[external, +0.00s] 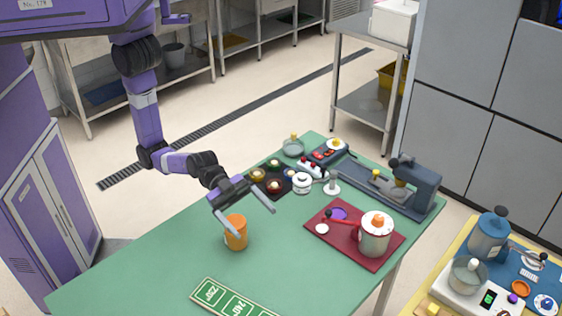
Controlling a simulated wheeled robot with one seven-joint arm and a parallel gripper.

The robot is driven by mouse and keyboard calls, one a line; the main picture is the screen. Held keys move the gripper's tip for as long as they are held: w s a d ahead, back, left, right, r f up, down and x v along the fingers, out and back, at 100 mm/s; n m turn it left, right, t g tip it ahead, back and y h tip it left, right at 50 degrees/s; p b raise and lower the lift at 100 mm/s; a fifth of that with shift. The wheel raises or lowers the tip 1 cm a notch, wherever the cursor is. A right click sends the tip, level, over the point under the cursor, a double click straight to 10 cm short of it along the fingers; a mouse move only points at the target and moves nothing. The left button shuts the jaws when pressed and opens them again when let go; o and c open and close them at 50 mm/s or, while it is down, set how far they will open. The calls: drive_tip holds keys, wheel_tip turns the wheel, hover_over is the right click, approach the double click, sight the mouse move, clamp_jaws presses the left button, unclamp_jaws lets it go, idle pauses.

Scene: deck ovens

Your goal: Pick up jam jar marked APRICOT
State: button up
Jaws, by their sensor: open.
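My gripper (254,222) is open and empty, its two fingers spread and pointing down toward the green table (150,265). An orange cup-shaped container (237,238) stands upright just below it. The left finger overlaps the container's left side in the picture; I cannot tell whether they touch. Behind the gripper, a dark tray (258,187) holds several small round jars or pots with different coloured tops. No APRICOT mark can be read on anything here, so I cannot tell which item is that jam jar.
A blue-grey machine (418,184) stands at the table's right end. A green sign strip (232,301) lies near the front edge. The table's left part is clear.

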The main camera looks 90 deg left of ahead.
sight(231, 216)
drive_tip(key=s+a+f+g, duration=0.1)
drive_tip(key=s+a+f, duration=0.1)
drive_tip(key=a+f, duration=0.2)
drive_tip(key=s+a+f+g+y+p, duration=0.1)
drive_tip(key=s+a+f, duration=0.2)
drive_tip(key=a+f, duration=0.1)
drive_tip(key=s+a+f+n+g+y+p, duration=0.1)
drive_tip(key=s+a+f, duration=0.1)
drive_tip(key=a+f, duration=0.2)
drive_tip(key=shift+s+a+f, duration=0.15)
drive_tip(key=shift+a+f, duration=0.2)
drive_tip(key=shift+a, duration=0.4)
drive_tip(key=shift+w+d+f+g+p, duration=0.2)
drive_tip(key=shift+w+d+f, duration=0.05)
drive_tip(key=shift+d, duration=0.2)
drive_tip(key=shift+w+d+f+g+p, duration=0.15)
drive_tip(key=shift+w+d+f+g, duration=0.1)
drive_tip(key=shift+d, duration=0.15)
drive_tip(key=shift+t, duration=0.25)
drive_tip(key=shift+s+f+p+x, duration=0.15)
drive_tip(key=shift+p+x, duration=0.1)
drive_tip(key=shift+x, duration=0.65)
drive_tip(key=shift+f+p+x, duration=0.15)
drive_tip(key=shift+p+x, duration=0.15)
drive_tip(key=shift+x, duration=0.65)
drive_tip(key=shift+s+f+p+x, duration=0.15)
drive_tip(key=shift+p+x, duration=0.1)
drive_tip(key=shift+x, duration=0.65)
drive_tip(key=shift+a, duration=0.15)
